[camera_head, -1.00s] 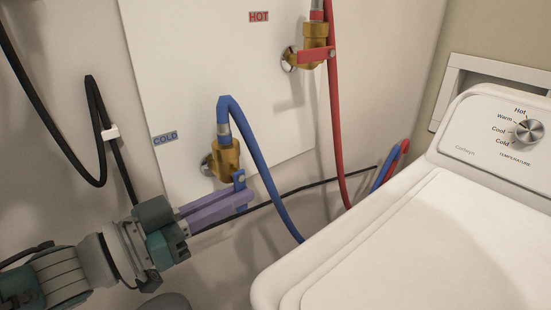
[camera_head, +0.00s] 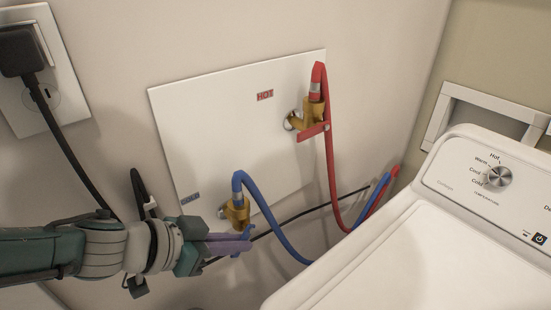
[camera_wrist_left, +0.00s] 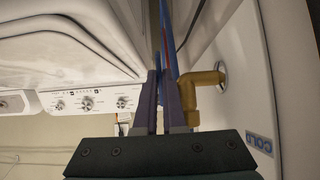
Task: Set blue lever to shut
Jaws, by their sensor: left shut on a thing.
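The blue lever (camera_head: 248,231) is on the brass cold valve (camera_head: 237,211), below the end of the blue hose (camera_head: 262,212). My left gripper (camera_head: 246,243) comes in from the left with its purple fingers at the lever. It is shut on the lever, and the fingers hide part of it. In the left wrist view the fingers (camera_wrist_left: 161,100) close around a blue strip beside the brass valve (camera_wrist_left: 203,80). The lever's exact angle is hard to tell. My right gripper is not in view.
The hot valve (camera_head: 309,117) with its red lever (camera_head: 313,132) and red hose (camera_head: 330,160) is up to the right. The white washer (camera_head: 400,240) fills the lower right. A wall outlet (camera_head: 38,75) with a black cord is at the left.

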